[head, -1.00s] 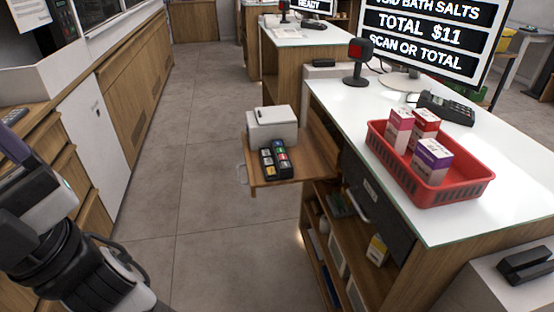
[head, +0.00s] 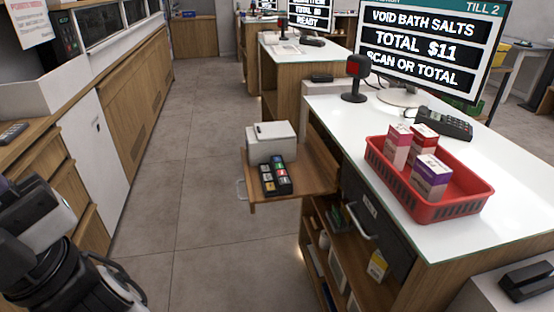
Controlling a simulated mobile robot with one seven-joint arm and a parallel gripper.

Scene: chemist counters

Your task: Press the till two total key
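The till two screen (head: 425,42) stands on the white counter at upper right. It reads "TILL 2", "VOID BATH SALTS", "TOTAL $11" and "SCAN OR TOTAL". A small black keypad (head: 276,178) with coloured keys lies on a wooden pull-out shelf (head: 315,180) at the counter's left side. The key labels are too small to read. A dark card terminal (head: 444,122) sits on the counter below the screen. My arm shows at the lower left, well apart from the keypad; my gripper's fingers cannot be made out.
A white printer-like box (head: 271,142) stands behind the keypad. A red basket (head: 462,203) with several boxes and a black scanner (head: 356,78) are on the counter (head: 325,108). Cabinets (head: 65,150) line the left. The grey floor (head: 200,150) between is clear.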

